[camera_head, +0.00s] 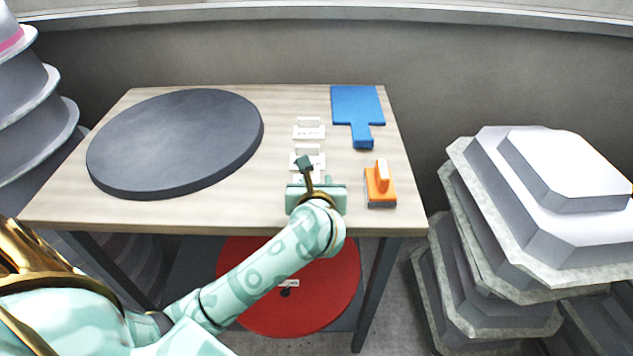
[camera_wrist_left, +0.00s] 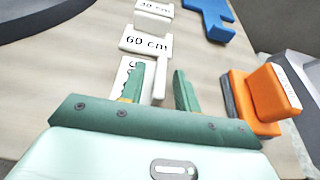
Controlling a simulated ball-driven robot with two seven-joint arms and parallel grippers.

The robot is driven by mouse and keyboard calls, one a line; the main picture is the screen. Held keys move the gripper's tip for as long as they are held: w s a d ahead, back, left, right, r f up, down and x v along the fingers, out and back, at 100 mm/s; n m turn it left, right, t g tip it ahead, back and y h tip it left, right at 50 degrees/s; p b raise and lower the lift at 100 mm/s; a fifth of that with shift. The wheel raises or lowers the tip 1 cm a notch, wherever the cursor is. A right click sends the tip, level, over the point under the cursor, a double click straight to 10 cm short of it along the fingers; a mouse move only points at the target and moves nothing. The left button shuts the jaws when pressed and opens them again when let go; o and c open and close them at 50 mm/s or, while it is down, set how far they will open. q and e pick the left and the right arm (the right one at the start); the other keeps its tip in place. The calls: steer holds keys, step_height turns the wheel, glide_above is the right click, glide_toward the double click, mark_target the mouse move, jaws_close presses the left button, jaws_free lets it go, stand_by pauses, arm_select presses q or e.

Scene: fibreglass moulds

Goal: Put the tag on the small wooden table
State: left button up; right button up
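Three white tags stand in a row on a wooden-topped table (camera_head: 290,215). The far tag (camera_wrist_left: 154,8) reads 30 cm and the middle tag (camera_wrist_left: 146,42) reads 60 cm. The near tag (camera_wrist_left: 124,74) is partly hidden by my left gripper (camera_head: 316,184). In the left wrist view, the left gripper (camera_wrist_left: 161,72) is open, its two green fingers apart, with the near tag's white upright part between them. Whether they touch it I cannot tell. My right gripper is not in view.
A dark grey disc (camera_head: 175,140) covers the table's left side. A blue paddle-shaped piece (camera_head: 357,105) and an orange-handled block (camera_head: 380,186) lie right of the tags. A red disc (camera_head: 330,290) with a white label is below. Stacked grey moulds (camera_head: 540,200) stand at right.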

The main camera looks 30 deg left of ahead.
arm_select(q)
steer(key=p+v, duration=0.1)
steer(key=v, duration=1.1)
steer(key=shift+p, duration=0.35)
steer(key=shift+r, duration=0.1)
